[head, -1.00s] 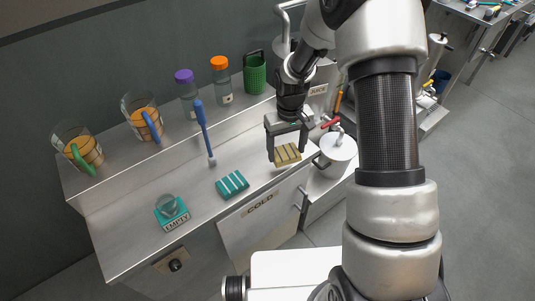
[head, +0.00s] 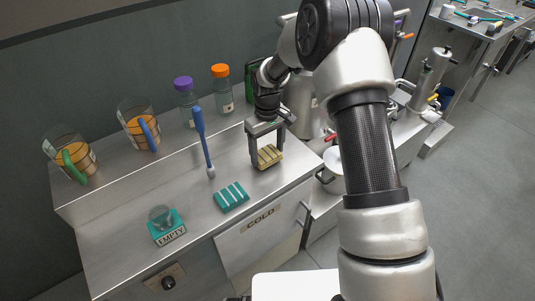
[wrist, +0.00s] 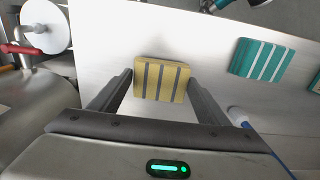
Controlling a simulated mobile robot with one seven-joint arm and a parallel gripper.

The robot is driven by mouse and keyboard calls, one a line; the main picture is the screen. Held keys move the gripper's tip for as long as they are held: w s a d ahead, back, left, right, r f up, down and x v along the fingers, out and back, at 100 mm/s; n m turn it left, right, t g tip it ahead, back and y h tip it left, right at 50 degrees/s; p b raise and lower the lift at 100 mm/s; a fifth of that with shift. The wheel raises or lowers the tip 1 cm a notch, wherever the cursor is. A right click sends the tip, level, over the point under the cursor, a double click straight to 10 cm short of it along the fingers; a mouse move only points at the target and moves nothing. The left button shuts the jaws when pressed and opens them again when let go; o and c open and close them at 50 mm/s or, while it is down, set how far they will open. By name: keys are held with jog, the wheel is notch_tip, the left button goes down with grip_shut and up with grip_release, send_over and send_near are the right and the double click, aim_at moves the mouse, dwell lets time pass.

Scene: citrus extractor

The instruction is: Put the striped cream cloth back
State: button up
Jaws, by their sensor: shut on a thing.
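The striped cream cloth (head: 269,157) is a small folded yellowish block with dark stripes. My gripper (head: 267,160) is shut on it, with one finger on each side; the wrist view shows the cloth (wrist: 161,80) between the two fingers. It is over the steel counter (head: 290,170), near its right end. I cannot tell whether its underside touches the counter. A teal cloth with white stripes (head: 231,196) lies on the counter to the left of my gripper, apart from it.
A blue-handled brush (head: 202,140) stands left of my gripper. Behind, a raised shelf holds two jugs (head: 70,154), bottles with purple (head: 187,105) and orange (head: 222,90) caps and a green container (head: 250,75). A glass (head: 161,217) sits on the teal EMPTY stand (head: 170,236).

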jog(key=shift+f, duration=0.7)
jog(key=shift+f, duration=0.2)
jog(key=o, duration=1)
jog(key=shift+r, duration=0.1)
